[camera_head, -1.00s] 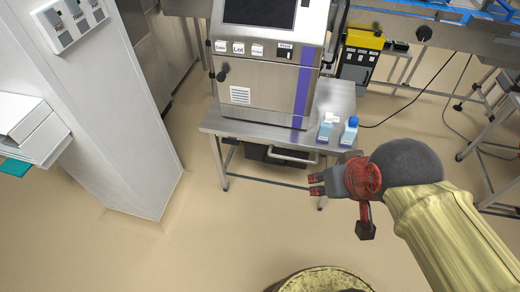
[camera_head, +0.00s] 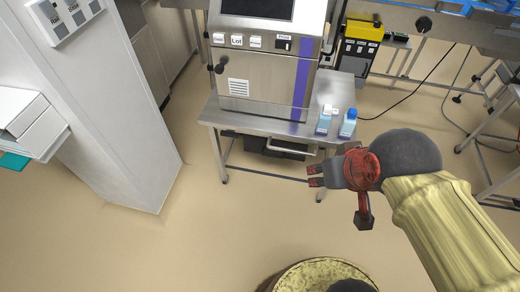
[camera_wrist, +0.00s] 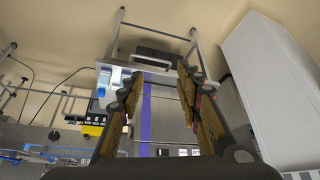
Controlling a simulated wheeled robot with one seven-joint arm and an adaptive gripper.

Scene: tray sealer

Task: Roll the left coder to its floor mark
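The coder (camera_head: 262,75) is a steel cabinet with a dark screen, labelled buttons and a purple stripe. It stands on a steel stand (camera_head: 220,117) with legs, a lower bar and a pale handle (camera_head: 280,148) below the front edge. My gripper (camera_head: 313,175) is in front of the stand's right side, its fingers pointing left, apparently apart from the handle. In the wrist view my gripper (camera_wrist: 160,73) has its fingers spread with nothing held, and the stand's handle (camera_wrist: 153,62) shows beyond them. I see no floor mark.
Two blue-and-white bottles (camera_head: 348,123) stand at the stand's right edge. A white column (camera_head: 120,120) rises on the left. A yellow-topped black unit (camera_head: 357,50) and a conveyor are behind right.

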